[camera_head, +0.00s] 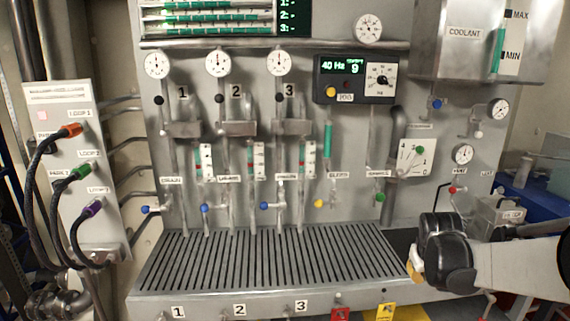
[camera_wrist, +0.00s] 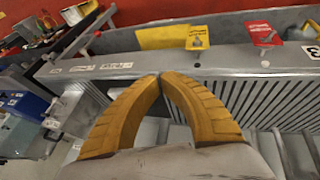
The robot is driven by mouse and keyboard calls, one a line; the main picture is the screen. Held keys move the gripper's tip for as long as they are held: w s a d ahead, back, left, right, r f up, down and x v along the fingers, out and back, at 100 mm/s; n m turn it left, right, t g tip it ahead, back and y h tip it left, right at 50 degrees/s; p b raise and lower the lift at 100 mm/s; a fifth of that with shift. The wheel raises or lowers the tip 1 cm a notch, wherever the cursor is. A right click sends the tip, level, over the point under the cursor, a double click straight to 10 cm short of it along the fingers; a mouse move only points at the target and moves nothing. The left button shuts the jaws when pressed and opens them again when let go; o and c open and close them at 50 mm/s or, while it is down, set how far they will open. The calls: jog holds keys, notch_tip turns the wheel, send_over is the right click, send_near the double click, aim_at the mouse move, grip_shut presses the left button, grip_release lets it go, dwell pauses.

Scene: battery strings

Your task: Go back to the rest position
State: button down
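My gripper (camera_wrist: 160,76) shows in the wrist view as two orange-yellow fingers whose tips meet, with nothing seen between them. In the head view my gripper (camera_head: 416,272) is at the lower right, near the right end of the grated tray (camera_head: 270,262), with only a bit of its yellow fingers visible behind the black wrist. In the wrist view the tray's slotted surface (camera_wrist: 262,98) lies to the right of the fingers.
A panel with gauges, valves and pipes stands behind the tray. A red tag (camera_head: 340,313) and a yellow tag (camera_head: 386,312) hang at the tray's front. A box with plugged cables (camera_head: 72,150) stands at left. The steel coolant tank (camera_head: 465,45) is at upper right.

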jog(key=s+a+r+t+y, duration=0.1)
jog(key=s+a+r, duration=0.7)
jog(key=s+a, duration=0.35)
jog(key=s+a+y, duration=0.1)
jog(key=s+a, duration=0.2)
jog(key=s, duration=0.3)
jog(key=s+a+f+t, duration=0.1)
jog(key=s+a, duration=0.2)
jog(key=s, duration=0.4)
jog(key=shift+s+a+f+m+y, duration=0.2)
jog(key=shift+s+a+m+y, duration=0.05)
jog(key=shift+a+m+y, duration=0.15)
